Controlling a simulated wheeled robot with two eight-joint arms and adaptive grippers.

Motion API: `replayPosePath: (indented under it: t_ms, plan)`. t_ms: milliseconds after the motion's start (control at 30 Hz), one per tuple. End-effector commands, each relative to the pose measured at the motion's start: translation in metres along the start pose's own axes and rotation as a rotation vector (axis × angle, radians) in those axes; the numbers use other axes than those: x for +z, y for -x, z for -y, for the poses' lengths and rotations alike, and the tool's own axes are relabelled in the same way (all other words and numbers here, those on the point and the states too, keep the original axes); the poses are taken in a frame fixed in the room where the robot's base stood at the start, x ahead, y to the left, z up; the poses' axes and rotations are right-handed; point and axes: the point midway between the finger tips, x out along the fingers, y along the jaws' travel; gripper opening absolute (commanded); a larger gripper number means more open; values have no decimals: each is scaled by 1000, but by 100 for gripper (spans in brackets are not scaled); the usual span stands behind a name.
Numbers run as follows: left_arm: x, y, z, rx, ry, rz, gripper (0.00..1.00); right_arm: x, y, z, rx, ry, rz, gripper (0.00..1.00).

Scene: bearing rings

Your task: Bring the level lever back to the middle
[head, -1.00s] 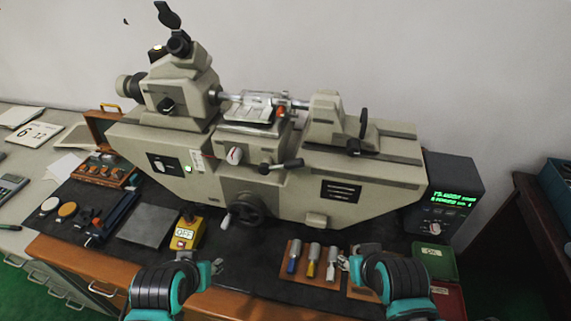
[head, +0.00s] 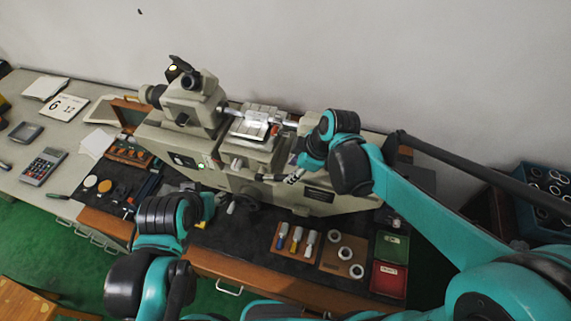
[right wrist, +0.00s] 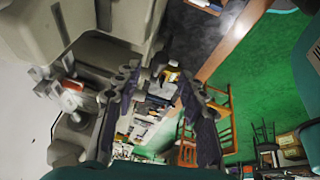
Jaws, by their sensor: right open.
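The level lever (head: 264,177) is on the front of the grey measuring machine (head: 215,160), below its table. Its short shaft points to the right; its far end is hidden at my right gripper. My right gripper (head: 292,178) reaches in from the right at the lever's end. In the right wrist view its two dark fingers (right wrist: 160,95) are apart, with the machine close by on the left; I cannot tell whether they touch the lever. My left gripper (head: 218,198) is low in front of the machine, near the handwheel; its fingers are too small to read.
On the dark mat stand a board with several coloured-tip tools (head: 297,240), a board with white rings (head: 346,253), a green box (head: 392,246) and a red box (head: 388,280). A calculator (head: 43,167) lies on the left table.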

Motion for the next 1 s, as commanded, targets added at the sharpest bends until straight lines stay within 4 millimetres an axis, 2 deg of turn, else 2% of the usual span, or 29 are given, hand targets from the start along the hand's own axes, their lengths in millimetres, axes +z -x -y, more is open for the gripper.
replayPosePath:
  t_ms: [67,500,633,867,900,1000]
  plan:
    - [0,0,0,0,0,0,39,-1,-5,0,-4,10,-1,41]
    - [6,-8,0,0,0,0,39,-1,-70,0,-3,9,-2,41]
    - [6,-8,0,0,0,0,39,-1,-77,0,-3,8,-2,41]
    - [6,-8,0,0,0,0,39,-1,-78,0,-2,7,-1,41]
    - [6,-8,0,0,0,0,39,-1,-78,0,-2,7,-1,38]
    - [6,-8,0,0,0,0,39,-1,-78,0,-2,7,-1,12]
